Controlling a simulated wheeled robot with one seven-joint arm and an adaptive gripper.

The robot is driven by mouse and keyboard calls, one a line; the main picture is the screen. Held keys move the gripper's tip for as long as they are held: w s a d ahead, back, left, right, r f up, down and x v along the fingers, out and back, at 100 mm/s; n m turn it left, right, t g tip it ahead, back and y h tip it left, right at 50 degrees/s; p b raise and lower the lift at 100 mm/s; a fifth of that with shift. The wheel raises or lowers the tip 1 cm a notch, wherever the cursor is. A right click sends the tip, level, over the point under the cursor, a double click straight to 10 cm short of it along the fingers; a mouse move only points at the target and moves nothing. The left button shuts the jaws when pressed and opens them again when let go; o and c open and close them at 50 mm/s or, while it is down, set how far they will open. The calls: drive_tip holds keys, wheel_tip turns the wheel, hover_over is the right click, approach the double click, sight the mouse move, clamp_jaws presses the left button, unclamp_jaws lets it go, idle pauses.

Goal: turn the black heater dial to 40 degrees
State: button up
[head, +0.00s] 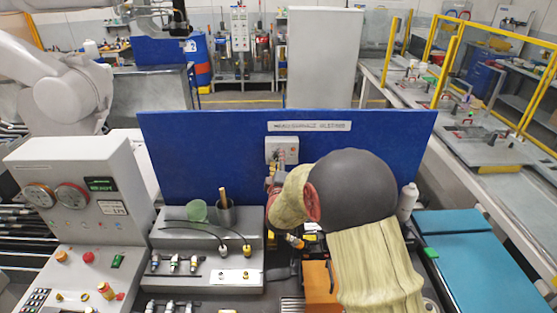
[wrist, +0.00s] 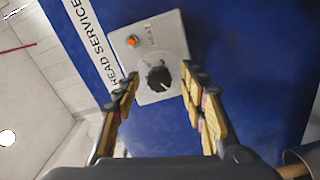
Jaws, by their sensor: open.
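The black heater dial (wrist: 158,77) is a round knob with a pale mark, on a light grey box with an orange lamp (wrist: 132,41). In the wrist view it lies beyond and between the two fingers of my gripper (wrist: 163,95), which is open and empty, with yellowish finger pads. The dial's angle numbers are too small to read. In the head view the grey box (head: 282,143) is on the blue panel, and my gripper (head: 275,180) is just below it. My covered arm hides part of the panel, and the dial cannot be made out there.
The blue panel (head: 200,150) stands upright behind the bench. A grey block (head: 200,262) with a cup (head: 225,212), a green disc and cables is to the left. A white bottle (head: 407,200) stands to the right of my arm. A console (head: 85,195) is far left.

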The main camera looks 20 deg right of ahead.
drive_tip(key=shift+w+d, duration=0.15)
drive_tip(key=shift+w, duration=0.25)
drive_tip(key=shift+c, duration=0.2)
clamp_jaws()
